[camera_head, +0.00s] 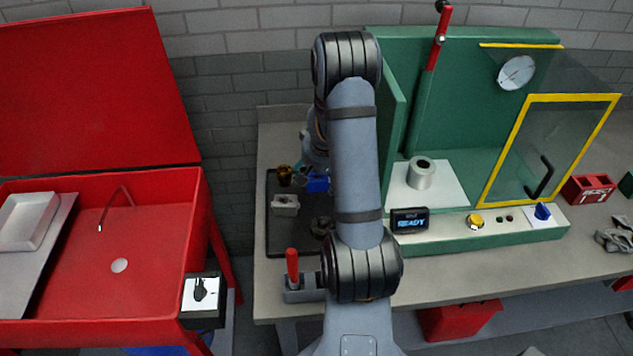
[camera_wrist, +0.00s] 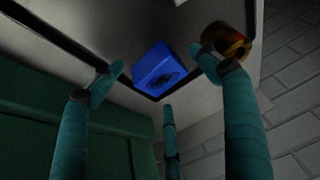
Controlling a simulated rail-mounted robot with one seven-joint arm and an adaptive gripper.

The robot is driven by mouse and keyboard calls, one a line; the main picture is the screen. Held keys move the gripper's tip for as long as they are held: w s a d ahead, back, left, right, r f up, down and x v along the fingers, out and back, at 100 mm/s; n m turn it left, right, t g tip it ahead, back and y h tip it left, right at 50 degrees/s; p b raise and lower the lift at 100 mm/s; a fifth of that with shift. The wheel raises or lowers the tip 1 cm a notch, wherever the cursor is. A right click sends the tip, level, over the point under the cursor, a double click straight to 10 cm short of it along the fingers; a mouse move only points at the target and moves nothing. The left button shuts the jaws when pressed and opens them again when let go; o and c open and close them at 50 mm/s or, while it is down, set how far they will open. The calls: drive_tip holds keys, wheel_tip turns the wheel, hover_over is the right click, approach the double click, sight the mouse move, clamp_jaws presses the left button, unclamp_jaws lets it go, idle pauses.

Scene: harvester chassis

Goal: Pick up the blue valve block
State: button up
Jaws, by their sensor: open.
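The blue valve block (camera_head: 317,184) sits near the back of a dark tray (camera_head: 285,238) on the bench, partly hidden by my arm in the head view. In the wrist view the blue valve block (camera_wrist: 158,71) is ahead of my gripper (camera_wrist: 160,85), between its spread teal fingers. A round dark hole shows on its near face. The fingers are open and appear apart from the block. In the head view my gripper is mostly hidden behind my arm.
An amber cylinder (camera_wrist: 228,42) stands close beside the block, near one finger; it also shows in the head view (camera_head: 285,176). A grey block (camera_head: 285,205) and a dark round part (camera_head: 321,227) share the tray. The green press (camera_head: 470,120) stands to the right.

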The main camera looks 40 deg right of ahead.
drive_tip(key=shift+c, duration=0.6)
drive_tip(key=shift+d+r, duration=0.1)
drive_tip(key=c, duration=1.8)
